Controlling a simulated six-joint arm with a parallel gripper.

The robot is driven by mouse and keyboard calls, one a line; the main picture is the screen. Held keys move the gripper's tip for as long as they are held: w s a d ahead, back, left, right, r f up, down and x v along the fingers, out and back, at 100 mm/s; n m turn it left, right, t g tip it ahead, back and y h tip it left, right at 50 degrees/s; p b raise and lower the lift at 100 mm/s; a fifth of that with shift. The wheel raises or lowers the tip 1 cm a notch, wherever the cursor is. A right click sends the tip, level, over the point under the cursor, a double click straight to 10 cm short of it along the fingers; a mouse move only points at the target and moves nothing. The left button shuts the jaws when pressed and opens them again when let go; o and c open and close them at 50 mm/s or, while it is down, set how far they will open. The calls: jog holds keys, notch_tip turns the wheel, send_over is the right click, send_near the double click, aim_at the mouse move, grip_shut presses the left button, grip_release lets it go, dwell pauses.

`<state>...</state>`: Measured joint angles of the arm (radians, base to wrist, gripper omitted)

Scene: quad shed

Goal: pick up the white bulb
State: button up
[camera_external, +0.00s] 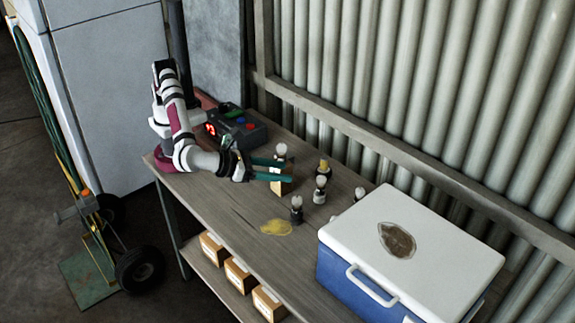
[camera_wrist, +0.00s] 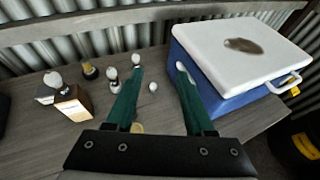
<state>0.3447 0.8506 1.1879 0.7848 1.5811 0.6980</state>
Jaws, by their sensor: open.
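Several white bulbs show. One white bulb (camera_external: 281,149) sits up on a small box at the back; in the wrist view this bulb (camera_wrist: 53,79) is at the far left.
A blue cooler with a white lid (camera_external: 450,235) fills the table's right part. A box with a red display (camera_external: 235,130) is at the back left. A yellow stain (camera_external: 276,227) marks the clear front.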

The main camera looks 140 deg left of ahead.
notch_tip(320, 180, down, 19)
jog(key=shift+f, duration=0.2)
jog(key=x, duration=1)
jog(key=s+x, duration=0.1)
jog(key=x, duration=0.5)
jog(key=shift+a+f, duration=0.2)
grip_shut()
